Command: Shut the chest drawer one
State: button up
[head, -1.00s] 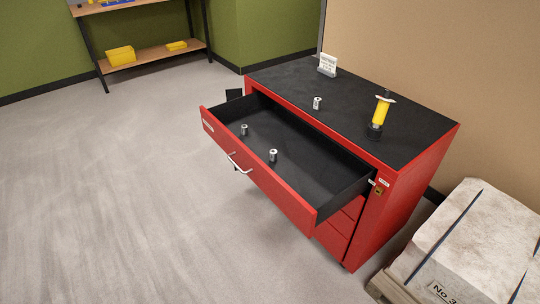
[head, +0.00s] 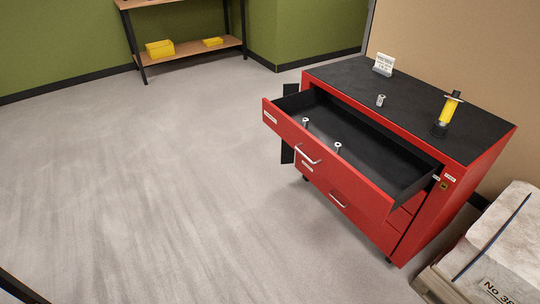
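The red chest (head: 435,225) with a black top stands right of centre. Its top drawer (head: 345,172) is pulled far out towards the left front, and I take it to be drawer one. The drawer has a red front with a silver handle (head: 307,156) and a dark inside. Two small metal cylinders stand in it, one towards the left (head: 306,122) and one near the middle (head: 338,147). A lower drawer with its own handle (head: 338,201) shows beneath. My gripper is not in view, and nothing touches the open drawer.
A yellow tool (head: 450,108), a small metal cylinder (head: 381,100) and a white sign (head: 384,62) stand on the chest top. A pale stone block (head: 505,240) is at lower right. A shelf unit (head: 190,53) stands at the back. The floor (head: 150,190) left of the chest is clear.

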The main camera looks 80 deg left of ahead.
aim_at(377, 170)
jog(key=k, duration=1.35)
jog(key=u, duration=1.85)
jog(key=i, duration=1)
